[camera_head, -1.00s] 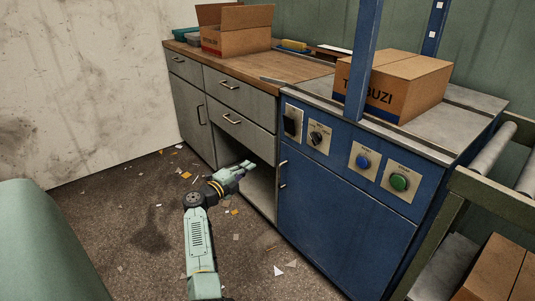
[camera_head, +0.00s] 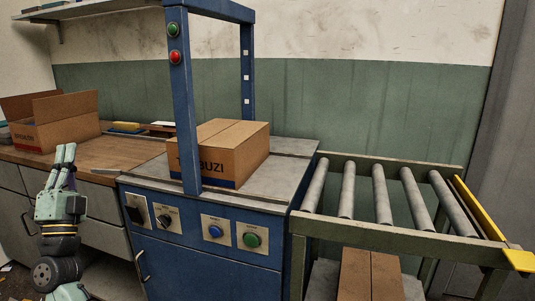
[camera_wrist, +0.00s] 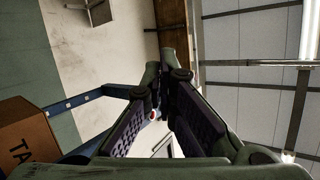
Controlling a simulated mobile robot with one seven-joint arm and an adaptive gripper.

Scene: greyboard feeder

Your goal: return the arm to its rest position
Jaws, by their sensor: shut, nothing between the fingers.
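My gripper (camera_head: 65,153) stands upright at the left of the head view, fingers pointing up, in front of the wooden counter (camera_head: 110,150). In the wrist view my gripper (camera_wrist: 160,72) has its fingertips together with nothing held between them. The wrist view looks upward past the fingers to the ceiling and wall. My gripper touches nothing that I can see.
A closed carton (camera_head: 228,155) sits on the blue machine (camera_head: 205,260) and also shows in the wrist view (camera_wrist: 22,138). An open carton (camera_head: 65,125) stands on the counter. A roller conveyor (camera_head: 380,192) is at the right, with a box (camera_head: 370,275) below.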

